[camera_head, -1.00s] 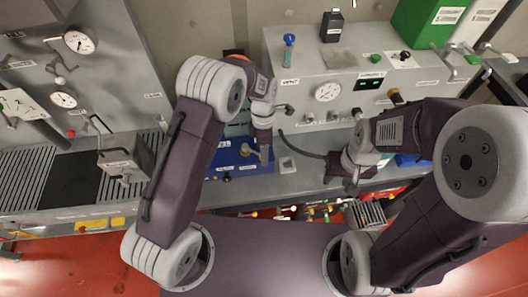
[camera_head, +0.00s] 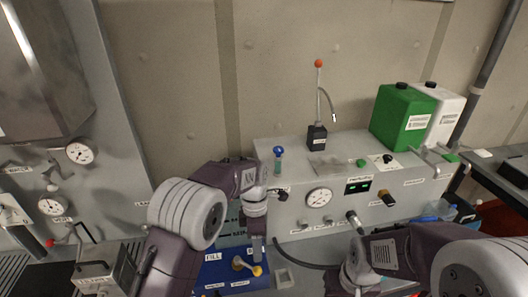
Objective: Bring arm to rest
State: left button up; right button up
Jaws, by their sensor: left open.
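My left arm (camera_head: 193,212) comes in from the lower left and bends over the bench, with its gripper (camera_head: 258,248) pointing down above the blue panel (camera_head: 230,281). The left gripper is open. Its fingers are small in view, and I cannot tell whether they touch the panel. My right arm (camera_head: 400,248) reaches in from the lower right. Its wrist is at the bottom edge, and its gripper's jaws are not clear there.
A grey console (camera_head: 330,225) with a gauge and display stands behind the arms. On it are a blue-capped vial (camera_head: 278,160) and a black box with a red-tipped rod (camera_head: 317,137). Green (camera_head: 402,118) and white (camera_head: 444,117) containers stand at the right. A grey machine (camera_head: 100,150) fills the left.

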pick_arm(q)
jog(key=s+a+f+m+t+b, duration=0.1)
jog(key=s+a+f+m+b, duration=0.1)
jog(key=s+a+m, duration=0.5)
jog(key=s+a+f+m+t+b, duration=0.2)
jog(key=s+a+f+m, duration=0.3)
jog(key=m, duration=0.7)
jog(key=shift+s+a+b, duration=0.75)
jog(key=shift+s+a, duration=0.4)
